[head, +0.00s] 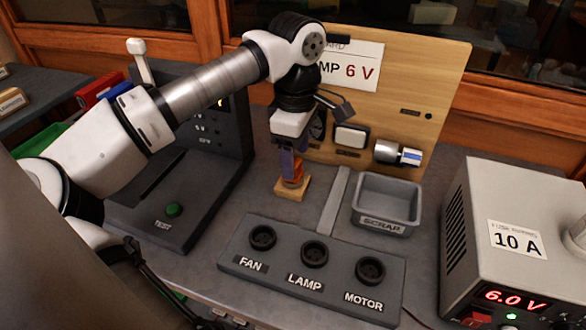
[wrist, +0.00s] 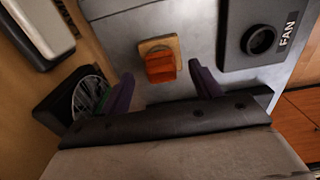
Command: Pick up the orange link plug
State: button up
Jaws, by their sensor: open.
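The orange link plug (head: 296,171) stands on a small wooden block (head: 290,191) on the grey bench, partly hidden by a finger in the head view. In the wrist view the orange plug (wrist: 160,68) and its wooden block (wrist: 158,45) lie between and just beyond my fingertips. My gripper (head: 290,160) points down over the plug, its purple fingers apart. In the wrist view my gripper (wrist: 163,82) is open, with one finger on each side of the plug. I cannot tell whether either finger touches it.
A socket panel (head: 315,281) labelled FAN, LAMP and MOTOR lies in front. A grey SCRAP tray (head: 410,228) is to the right, with a power supply (head: 530,240) beyond. A wooden board (head: 425,80) with a fan, switch and lamp stands close behind. A dark tester (head: 150,230) is left.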

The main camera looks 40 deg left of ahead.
notch_tip(320, 180, down, 3)
jog(key=c, duration=1.1)
jog(key=shift+r, duration=0.15)
notch_tip(320, 180, up, 20)
jog(key=p, duration=1.3)
